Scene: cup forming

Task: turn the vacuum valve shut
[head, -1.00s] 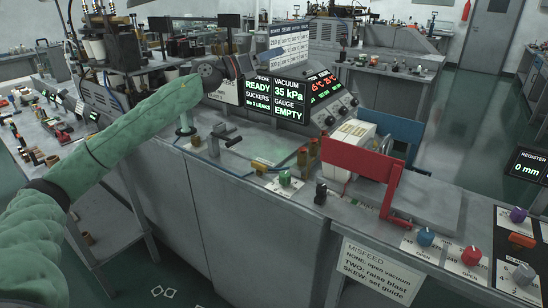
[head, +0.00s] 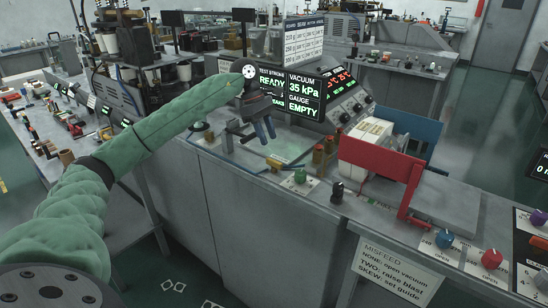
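A blue knob (head: 444,238) and a red knob (head: 491,258) stand on label plates along the machine's front right edge. The lettering is too small to tell which knob is the vacuum valve. A screen (head: 301,95) reads vacuum 35 kPa and gauge empty. My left gripper (head: 268,138) points down above the machine top, left of both knobs and behind a green knob (head: 300,176). Its two dark blue fingers look slightly apart, with nothing seen between them. My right gripper is out of view.
A red bracket (head: 377,160) rises between my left gripper and the blue and red knobs. A misfeed notice (head: 398,272) hangs on the front. The grey plate right of the bracket is bare.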

